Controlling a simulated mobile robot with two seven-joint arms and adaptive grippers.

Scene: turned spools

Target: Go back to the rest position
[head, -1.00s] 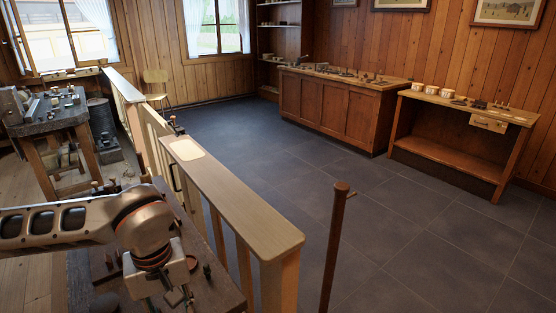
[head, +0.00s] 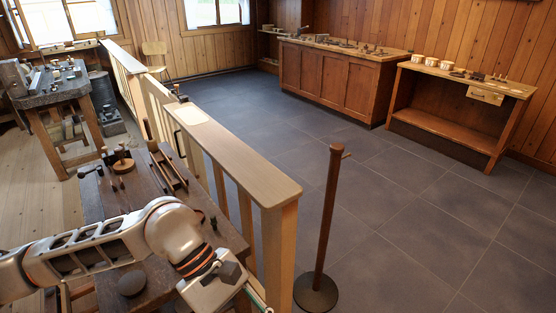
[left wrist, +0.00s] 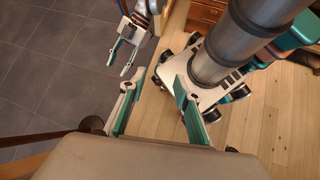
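My left arm crosses the lower left of the head view, over the workbench (head: 150,205). Its wrist is at the bottom edge and its fingers are not clearly visible there. In the left wrist view my left gripper (left wrist: 155,90) has its two green-padded fingers spread apart with nothing between them. My right gripper (left wrist: 119,66) shows at the top of that view, its fingers also apart and empty. It does not show in the head view.
A wooden railing (head: 235,160) runs beside the workbench. A post on a round base (head: 316,292) stands to its right. The workbench carries a dark round piece (head: 132,284) and several tools. Open tiled floor (head: 400,210) lies to the right, before a cabinet (head: 330,92) and a side table (head: 440,132).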

